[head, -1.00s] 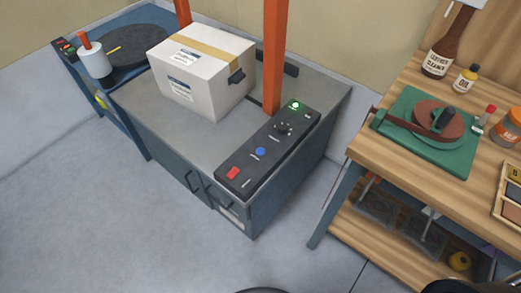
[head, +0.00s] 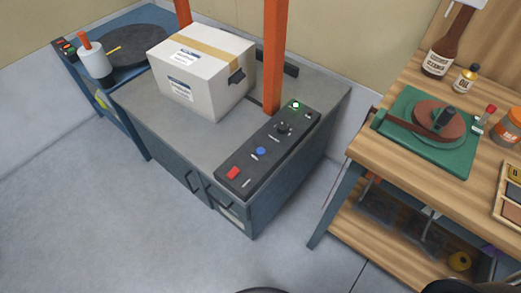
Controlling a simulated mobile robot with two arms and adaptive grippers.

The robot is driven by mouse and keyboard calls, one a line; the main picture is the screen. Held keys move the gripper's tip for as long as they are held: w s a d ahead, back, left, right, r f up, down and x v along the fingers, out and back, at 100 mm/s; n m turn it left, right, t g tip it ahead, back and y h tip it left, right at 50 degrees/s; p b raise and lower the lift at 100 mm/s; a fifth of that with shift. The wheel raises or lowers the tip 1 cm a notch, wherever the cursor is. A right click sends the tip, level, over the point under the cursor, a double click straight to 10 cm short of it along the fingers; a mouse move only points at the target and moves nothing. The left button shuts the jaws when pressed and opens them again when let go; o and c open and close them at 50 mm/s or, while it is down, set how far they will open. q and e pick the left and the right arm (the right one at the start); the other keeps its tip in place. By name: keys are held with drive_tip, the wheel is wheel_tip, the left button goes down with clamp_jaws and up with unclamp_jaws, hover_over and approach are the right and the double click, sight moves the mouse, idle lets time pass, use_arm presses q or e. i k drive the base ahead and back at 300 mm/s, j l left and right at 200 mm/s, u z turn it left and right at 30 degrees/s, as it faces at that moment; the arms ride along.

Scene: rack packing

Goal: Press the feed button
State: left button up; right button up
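A dark control panel (head: 268,148) lies along the front right edge of a grey machine cabinet (head: 165,128). On it are a red button (head: 233,173), a blue button (head: 261,151), a black knob (head: 283,127) and a lit green light (head: 295,105). The small labels are too blurred to read, so I cannot tell which one is the feed button. A taped white box (head: 200,75) sits on the cabinet between orange posts (head: 276,55). Neither gripper can be made out in the head view.
A blue stand (head: 125,20) with a dark turntable (head: 138,46) is at the back left. The grey floor (head: 100,220) in front is clear.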

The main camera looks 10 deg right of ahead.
sight(259, 151)
drive_tip(key=i+j+z, duration=0.4)
drive_tip(key=j, duration=0.2)
drive_tip(key=j+z, duration=0.2)
drive_tip(key=j, duration=0.15)
drive_tip(key=i+j+z, duration=0.15)
drive_tip(key=j, duration=0.25)
drive_tip(key=i+j+z, duration=0.2)
drive_tip(key=j, duration=0.15)
drive_tip(key=k, duration=0.1)
